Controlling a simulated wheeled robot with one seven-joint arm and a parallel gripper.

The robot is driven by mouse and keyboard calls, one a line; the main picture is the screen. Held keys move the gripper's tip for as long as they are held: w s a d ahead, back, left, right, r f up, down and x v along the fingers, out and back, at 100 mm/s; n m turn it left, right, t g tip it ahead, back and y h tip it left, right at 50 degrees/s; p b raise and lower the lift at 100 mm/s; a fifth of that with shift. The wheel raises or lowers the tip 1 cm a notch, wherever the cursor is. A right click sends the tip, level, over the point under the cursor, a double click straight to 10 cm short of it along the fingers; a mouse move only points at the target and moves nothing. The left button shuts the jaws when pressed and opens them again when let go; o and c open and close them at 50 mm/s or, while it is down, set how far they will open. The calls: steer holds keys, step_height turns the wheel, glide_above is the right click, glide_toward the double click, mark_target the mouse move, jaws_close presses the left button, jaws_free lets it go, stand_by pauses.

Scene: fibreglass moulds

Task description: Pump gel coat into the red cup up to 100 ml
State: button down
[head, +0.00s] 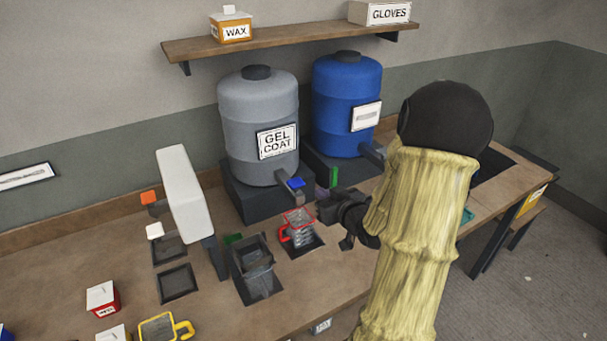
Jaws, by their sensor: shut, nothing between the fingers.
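The grey gel coat drum (257,120) stands on a dark block at the back of the bench, with a label reading GEL COAT. A blue piece (296,184) sits on its spout at the lower right. The red cup (298,229) stands upright on a dark pad below the spout. It looks see-through with a red rim and handle; its fill level is too small to read. My gripper (325,212) is shut and empty, just right of the red cup, near the spout.
A grey container (255,270) is left of the red cup, a yellow cup (165,328) at front left. A white upright panel (184,195) stands left. A shelf (285,40) hangs above the drums.

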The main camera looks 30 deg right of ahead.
steer(key=shift+t, duration=0.3)
steer(key=r+p, duration=0.2)
steer(key=r, duration=0.1)
steer(key=r+p, duration=0.1)
steer(key=shift+w+r, duration=0.2)
steer(key=shift+w, duration=0.15)
steer(key=shift+w, duration=0.1)
steer(key=p, duration=0.4)
glide_above(303, 184)
step_height(303, 184, down, 2)
steer(key=shift+f, duration=0.1)
step_height(303, 184, down, 2)
steer(key=shift+f+p, duration=0.25)
steer(key=shift+p, duration=0.2)
steer(key=shift+f+p, duration=0.3)
steer(key=shift+f, duration=0.55)
steer(key=shift+f, duration=0.1)
